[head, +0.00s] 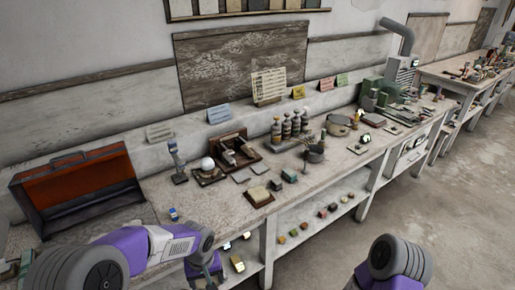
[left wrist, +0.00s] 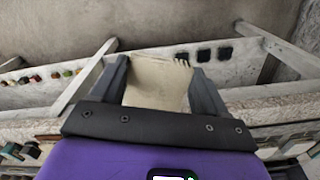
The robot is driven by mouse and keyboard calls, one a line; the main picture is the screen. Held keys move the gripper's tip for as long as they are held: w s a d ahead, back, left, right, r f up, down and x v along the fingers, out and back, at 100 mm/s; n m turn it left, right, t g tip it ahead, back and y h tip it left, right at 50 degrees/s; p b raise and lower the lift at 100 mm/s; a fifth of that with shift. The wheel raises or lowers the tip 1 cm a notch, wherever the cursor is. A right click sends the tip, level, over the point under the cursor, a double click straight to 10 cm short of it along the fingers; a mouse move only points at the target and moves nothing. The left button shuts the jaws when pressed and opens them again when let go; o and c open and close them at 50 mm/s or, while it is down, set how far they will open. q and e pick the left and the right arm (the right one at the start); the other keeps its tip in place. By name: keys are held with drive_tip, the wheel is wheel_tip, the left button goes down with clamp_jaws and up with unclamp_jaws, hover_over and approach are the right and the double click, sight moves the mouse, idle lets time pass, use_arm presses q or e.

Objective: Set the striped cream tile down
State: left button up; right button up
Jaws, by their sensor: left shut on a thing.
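The striped cream tile (left wrist: 157,85) shows in the left wrist view between the two dark fingers of my left gripper (left wrist: 161,72). The gripper is shut on it. The tile is pale cream, with a few short dark notches or stripes at its far right corner. In the head view my left arm reaches in from the lower left and its purple wrist (head: 205,268) is low in front of the bench edge. I cannot make out the tile there. Of my right arm only a grey and purple link shows at the bottom; its gripper is out of view.
The long worn bench (head: 222,205) holds a red-lined open case (head: 85,180), a wooden stand with a white sphere (head: 207,164), bottles (head: 286,128) and a pot (head: 338,125). A lower shelf (head: 330,200) carries small coloured blocks.

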sight(199, 283)
use_arm(q)
drive_tip(key=shift+s+a+f+m, duration=0.2)
drive_tip(key=shift+a+f+m, duration=0.45)
drive_tip(key=shift+f+m, duration=0.25)
drive_tip(key=shift+s+a+f+m, duration=0.15)
drive_tip(key=shift+a+f+m, duration=0.5)
drive_tip(key=shift+f, duration=0.3)
